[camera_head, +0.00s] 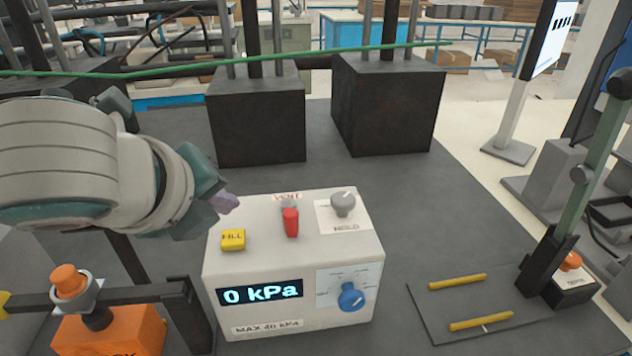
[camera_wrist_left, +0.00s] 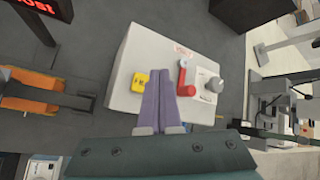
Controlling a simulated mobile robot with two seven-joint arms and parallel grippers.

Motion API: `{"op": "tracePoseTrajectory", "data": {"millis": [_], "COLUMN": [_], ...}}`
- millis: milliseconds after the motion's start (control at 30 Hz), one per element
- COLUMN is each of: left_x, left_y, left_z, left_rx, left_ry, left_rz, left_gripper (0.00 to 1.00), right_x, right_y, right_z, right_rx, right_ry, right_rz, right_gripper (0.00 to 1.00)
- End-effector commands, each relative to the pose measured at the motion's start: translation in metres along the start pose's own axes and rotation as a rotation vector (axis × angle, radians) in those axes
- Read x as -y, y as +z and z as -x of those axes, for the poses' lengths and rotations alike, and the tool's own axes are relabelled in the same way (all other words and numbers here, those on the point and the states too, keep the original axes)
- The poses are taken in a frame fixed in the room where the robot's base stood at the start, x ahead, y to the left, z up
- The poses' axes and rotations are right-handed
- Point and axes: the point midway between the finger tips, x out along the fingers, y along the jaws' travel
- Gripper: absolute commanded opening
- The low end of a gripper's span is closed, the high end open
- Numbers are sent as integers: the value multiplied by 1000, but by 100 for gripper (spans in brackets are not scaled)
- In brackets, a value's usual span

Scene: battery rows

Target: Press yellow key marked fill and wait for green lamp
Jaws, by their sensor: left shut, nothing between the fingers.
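A pale control box (camera_head: 230,275) stands on the dark table. Its yellow key (camera_head: 233,240), marked FILL, is on the left of the top face and also shows in the wrist view (camera_wrist_left: 140,82). My left gripper (camera_head: 226,203) is shut and empty. Its purple fingers hang above the box, just behind the yellow key in the head view and apart from it. In the wrist view the fingers (camera_wrist_left: 160,78) lie right of the key. The display (camera_head: 260,292) reads 0 kPa. I see no lit green lamp. My right gripper is not in view.
A red lever (camera_head: 290,222) and a grey knob (camera_head: 343,203) rise from the box top. A blue dial (camera_head: 351,297) is on its front. An orange block (camera_head: 110,332) with a black bracket stands left. Yellow rods (camera_head: 458,282) lie right. Dark blocks (camera_head: 258,125) stand behind.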

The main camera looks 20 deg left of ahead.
Motion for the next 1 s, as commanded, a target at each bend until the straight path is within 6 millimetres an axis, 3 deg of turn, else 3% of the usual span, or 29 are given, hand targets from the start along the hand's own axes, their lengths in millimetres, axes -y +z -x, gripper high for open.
{"op": "tracePoseTrajectory", "data": {"millis": [33,233,1000], "left_x": [-6,-13,-13], "left_y": [-6,-13,-13], "left_z": [-8,-18,-18], "left_rx": [0,0,0], "left_ry": [2,1,0], "left_rz": [0,-1,0], "left_gripper": [0,0,0], "right_x": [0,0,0], "right_y": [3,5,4], "right_z": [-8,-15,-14], "right_rx": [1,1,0], "right_ry": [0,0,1], "right_rz": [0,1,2], "right_gripper": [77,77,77]}}
